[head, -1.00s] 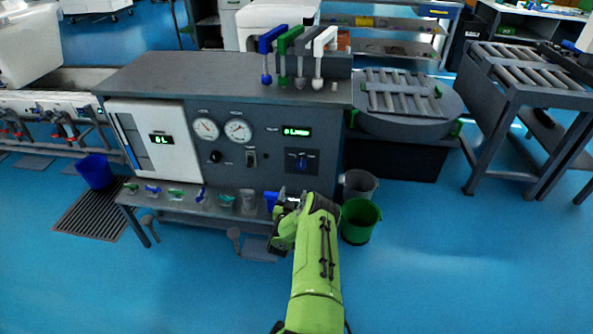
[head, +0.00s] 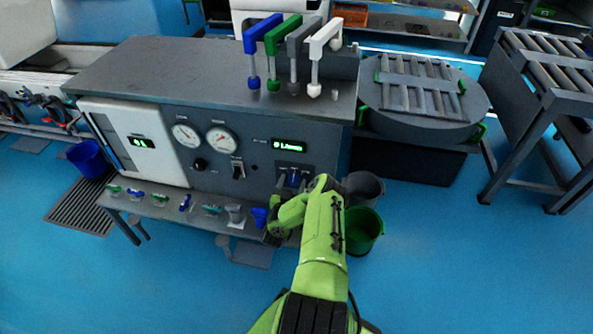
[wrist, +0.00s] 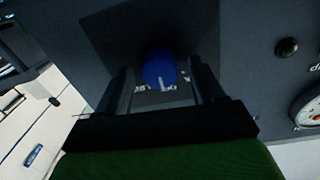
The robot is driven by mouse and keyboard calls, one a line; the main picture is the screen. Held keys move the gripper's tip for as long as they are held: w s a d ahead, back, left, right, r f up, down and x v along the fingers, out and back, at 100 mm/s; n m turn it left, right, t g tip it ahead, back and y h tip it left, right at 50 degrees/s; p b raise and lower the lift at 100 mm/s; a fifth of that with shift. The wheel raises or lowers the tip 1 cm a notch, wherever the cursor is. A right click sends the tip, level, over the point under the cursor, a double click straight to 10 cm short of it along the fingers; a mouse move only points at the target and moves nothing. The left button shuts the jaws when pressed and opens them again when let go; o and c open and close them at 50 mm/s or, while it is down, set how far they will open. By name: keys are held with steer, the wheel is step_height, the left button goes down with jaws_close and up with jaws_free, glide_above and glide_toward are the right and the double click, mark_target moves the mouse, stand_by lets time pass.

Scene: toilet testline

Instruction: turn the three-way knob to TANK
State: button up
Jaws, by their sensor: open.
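The three-way knob is a round blue knob (wrist: 160,68) with a white pointer line, on a dark square plate (wrist: 205,40) on the panel. In the wrist view its pointer points toward the picture's bottom, near partly hidden white lettering that I cannot read fully. My gripper (wrist: 162,82) is open, with one finger on each side of the knob and a visible gap on both sides. In the head view the knob (head: 293,179) shows small on the console front, just above my green arm, which hides most of the gripper.
The grey console (head: 200,75) carries two dials (head: 221,139), a green display (head: 289,146) and several coloured taps on top. A low shelf (head: 160,208) with small fittings runs along its front. A green bucket (head: 364,230) stands right of my arm.

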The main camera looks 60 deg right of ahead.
steer(key=shift+d, duration=0.15)
steer(key=c, duration=1.1)
steer(key=shift+o, duration=0.2)
steer(key=shift+r, duration=0.1)
